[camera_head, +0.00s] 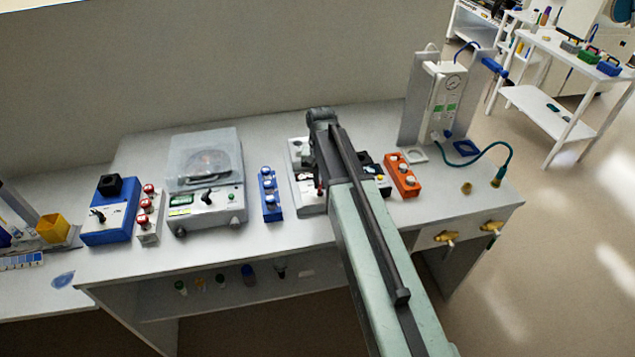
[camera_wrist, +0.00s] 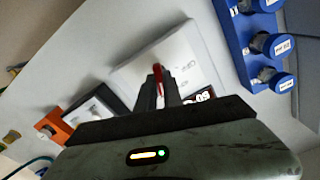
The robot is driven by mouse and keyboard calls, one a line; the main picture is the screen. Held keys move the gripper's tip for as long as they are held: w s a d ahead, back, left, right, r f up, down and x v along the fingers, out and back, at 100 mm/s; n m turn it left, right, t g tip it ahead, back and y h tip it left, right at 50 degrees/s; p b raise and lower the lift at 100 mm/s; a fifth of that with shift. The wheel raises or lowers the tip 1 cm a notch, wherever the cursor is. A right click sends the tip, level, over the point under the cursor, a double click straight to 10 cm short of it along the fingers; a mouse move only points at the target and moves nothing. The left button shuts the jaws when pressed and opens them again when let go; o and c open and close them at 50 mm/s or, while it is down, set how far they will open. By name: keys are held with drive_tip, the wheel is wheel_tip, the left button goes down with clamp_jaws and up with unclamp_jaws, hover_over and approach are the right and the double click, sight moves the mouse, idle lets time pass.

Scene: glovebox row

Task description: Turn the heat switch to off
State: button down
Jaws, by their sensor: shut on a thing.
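The heat switch appears to be the red lever (camera_wrist: 157,72) on a white device (camera_wrist: 185,50) in the wrist view. My gripper (camera_wrist: 158,82) is shut on this red lever, with its dark fingers on either side. A dark display with red digits (camera_wrist: 203,97) is partly hidden by my gripper. In the head view the white device (camera_head: 308,198) stands mid-bench, largely covered by my arm. Only a bit of red shows there beside my arm.
A blue box with several knobs (camera_head: 270,195) stands left of the device, and an orange box (camera_head: 402,175) stands right of it. A lidded machine (camera_head: 206,212) is further left. A tall gauge unit (camera_head: 445,95) stands at the back right. The bench front (camera_head: 290,236) is clear.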

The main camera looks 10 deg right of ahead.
sight(320, 185)
drive_tip(key=n, duration=0.4)
drive_tip(key=shift+a+n, duration=0.1)
drive_tip(key=shift+n, duration=1.9)
drive_tip(key=c, duration=1.5)
unclamp_jaws()
wheel_tip(320, 185, up, 8)
drive_tip(key=p, duration=0.8)
drive_tip(key=shift+f, duration=0.15)
